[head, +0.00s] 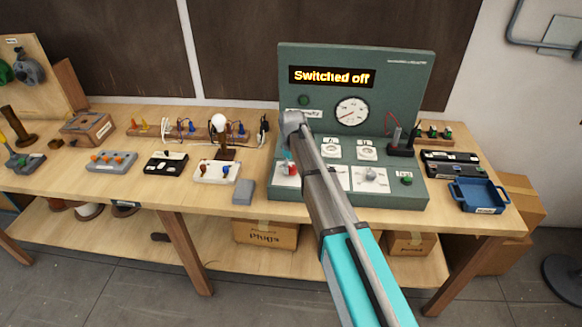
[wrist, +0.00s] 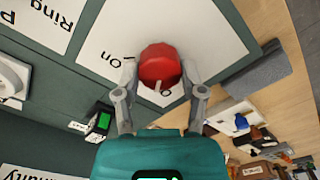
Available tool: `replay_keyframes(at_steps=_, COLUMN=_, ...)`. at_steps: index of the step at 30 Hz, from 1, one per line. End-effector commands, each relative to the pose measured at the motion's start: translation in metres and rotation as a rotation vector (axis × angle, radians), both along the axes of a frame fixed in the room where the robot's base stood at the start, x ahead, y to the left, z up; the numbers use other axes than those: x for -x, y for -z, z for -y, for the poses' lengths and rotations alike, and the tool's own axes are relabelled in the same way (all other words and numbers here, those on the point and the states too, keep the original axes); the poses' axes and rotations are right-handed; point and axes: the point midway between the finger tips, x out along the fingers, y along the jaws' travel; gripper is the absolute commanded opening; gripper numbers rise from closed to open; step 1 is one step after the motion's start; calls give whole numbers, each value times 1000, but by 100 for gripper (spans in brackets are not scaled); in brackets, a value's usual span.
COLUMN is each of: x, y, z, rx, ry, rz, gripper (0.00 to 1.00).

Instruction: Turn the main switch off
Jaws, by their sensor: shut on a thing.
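The main switch is a red knob (wrist: 159,62) on a white plate (wrist: 110,35) of the green test panel (head: 412,120). In the head view the knob (head: 292,170) shows at the panel's lower left, partly hidden by my arm. My gripper (wrist: 161,72) is shut on the knob, one finger on each side. A pale mark on the knob points toward the bottom of the wrist view. The panel's display (head: 332,77) reads "Switched off".
A round dial (head: 351,111) and several white plates are on the panel. A grey block (head: 243,191) stands just left of it. Left along the bench are a lamp (head: 221,135) and several terminal blocks. A blue tray (head: 478,196) lies at the right.

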Motion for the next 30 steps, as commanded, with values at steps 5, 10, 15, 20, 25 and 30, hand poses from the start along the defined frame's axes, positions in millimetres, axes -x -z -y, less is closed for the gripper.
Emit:
replay_keyframes(at_steps=5, x=0, y=0, z=0, rx=-1, ry=-125, rz=1, gripper=5)
replay_keyframes(at_steps=10, x=0, y=0, z=0, rx=-1, ry=-204, rz=1, gripper=5)
replay_keyframes(at_steps=15, x=0, y=0, z=0, rx=0, ry=-241, rz=0, gripper=5)
replay_keyframes(at_steps=20, x=0, y=0, z=0, rx=0, ry=-252, rz=0, gripper=5)
replay_keyframes(at_steps=25, x=0, y=0, z=0, rx=0, ry=-251, rz=0, gripper=5)
replay_keyframes(at_steps=30, x=0, y=0, z=0, rx=0, ry=-251, rz=0, gripper=68)
